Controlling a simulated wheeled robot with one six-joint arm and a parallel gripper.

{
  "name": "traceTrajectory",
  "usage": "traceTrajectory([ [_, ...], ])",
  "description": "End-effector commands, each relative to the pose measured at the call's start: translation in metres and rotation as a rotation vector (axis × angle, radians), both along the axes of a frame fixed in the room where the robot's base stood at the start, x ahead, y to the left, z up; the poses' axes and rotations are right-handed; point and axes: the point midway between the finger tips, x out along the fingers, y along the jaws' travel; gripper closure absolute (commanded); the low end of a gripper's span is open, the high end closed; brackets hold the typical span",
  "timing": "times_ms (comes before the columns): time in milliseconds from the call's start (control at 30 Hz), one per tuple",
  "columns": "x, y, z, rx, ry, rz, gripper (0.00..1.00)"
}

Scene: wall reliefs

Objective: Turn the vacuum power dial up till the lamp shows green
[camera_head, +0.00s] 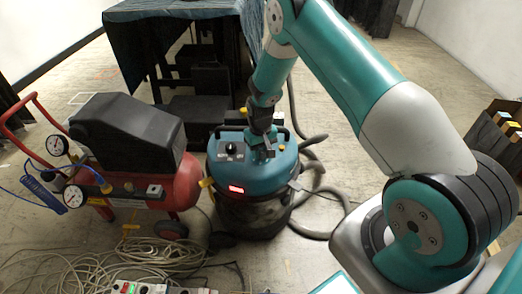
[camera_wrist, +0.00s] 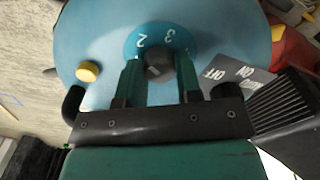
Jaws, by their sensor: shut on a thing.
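The vacuum (camera_head: 283,180) is a round black drum with a teal lid, standing on the floor in the middle of the head view. Its lamp (camera_head: 236,189) on the front glows red. My gripper (camera_head: 262,152) reaches down onto the lid from above. In the wrist view the dark power dial (camera_wrist: 158,66) sits between my two teal fingers, which are shut on it. The numbers 2 and 3 show on the blue scale beside the dial; the fingers hide part of the scale.
A yellow button (camera_wrist: 88,71) is on the lid. A red compressor (camera_head: 150,185) stands left. Hoses and cables lie around. A covered table (camera_head: 180,25) stands behind.

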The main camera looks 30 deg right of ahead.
Motion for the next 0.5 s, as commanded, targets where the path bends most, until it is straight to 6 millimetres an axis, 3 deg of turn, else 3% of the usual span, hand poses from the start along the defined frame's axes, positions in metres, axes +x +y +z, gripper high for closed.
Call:
traceTrajectory([
  [167, -0.0009, -0.0002, -0.0001, -0.001, 0.003, 0.0, 0.92],
  [200, -0.0009, -0.0002, -0.0001, -0.001, 0.003, 0.0, 0.66],
  [300, -0.0008, -0.0002, -0.0001, 0.0, 0.003, 0.0, 0.43],
  [500, -0.0005, 0.0, 0.0, 0.0, 0.001, 0.001, 0.42],
])
